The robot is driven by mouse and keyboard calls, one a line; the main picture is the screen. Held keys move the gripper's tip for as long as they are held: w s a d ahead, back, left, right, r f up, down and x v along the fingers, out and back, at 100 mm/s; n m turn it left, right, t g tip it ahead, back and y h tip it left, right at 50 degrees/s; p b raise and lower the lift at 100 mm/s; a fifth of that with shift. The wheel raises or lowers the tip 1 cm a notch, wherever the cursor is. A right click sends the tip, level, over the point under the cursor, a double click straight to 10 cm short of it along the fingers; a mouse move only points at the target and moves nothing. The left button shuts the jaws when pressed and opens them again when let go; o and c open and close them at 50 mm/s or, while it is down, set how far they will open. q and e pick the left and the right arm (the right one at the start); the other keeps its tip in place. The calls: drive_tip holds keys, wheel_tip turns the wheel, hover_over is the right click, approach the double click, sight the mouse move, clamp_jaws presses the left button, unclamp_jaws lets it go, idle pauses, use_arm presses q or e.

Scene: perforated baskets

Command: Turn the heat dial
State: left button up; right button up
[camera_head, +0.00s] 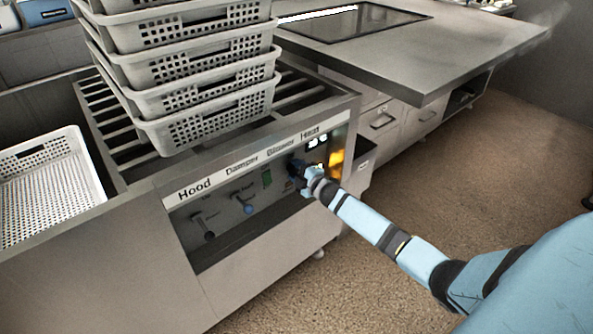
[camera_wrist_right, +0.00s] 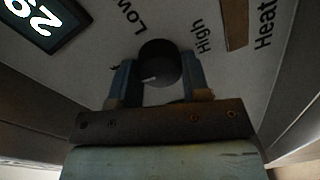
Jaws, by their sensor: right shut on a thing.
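The heat dial (camera_wrist_right: 159,63) is a round black knob on a grey panel in the right wrist view, with the words Low, High and Heat printed around it. My right gripper (camera_wrist_right: 158,78) has one finger on each side of the dial and is shut on it. In the head view my right gripper (camera_head: 302,174) is at the right end of the control panel (camera_head: 225,205) and hides the dial. A lit digital display (camera_wrist_right: 44,20) shows in the upper left of the right wrist view. My left gripper is not in view.
White perforated baskets (camera_head: 205,75) stand stacked on the slatted top above the panel. Another white basket (camera_head: 50,190) sits at the left. A blue knob (camera_head: 247,208) and a dark knob (camera_head: 208,235) are left of my gripper. The floor (camera_head: 440,185) at right is clear.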

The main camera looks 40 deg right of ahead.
drive_tip(key=shift+n, duration=0.6)
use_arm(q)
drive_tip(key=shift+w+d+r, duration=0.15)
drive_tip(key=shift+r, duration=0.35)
use_arm(e)
drive_tip(key=o, duration=0.9)
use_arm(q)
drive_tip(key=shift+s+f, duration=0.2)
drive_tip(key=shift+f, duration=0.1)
use_arm(e)
drive_tip(key=shift+o, duration=0.2)
drive_tip(key=shift+s, duration=0.15)
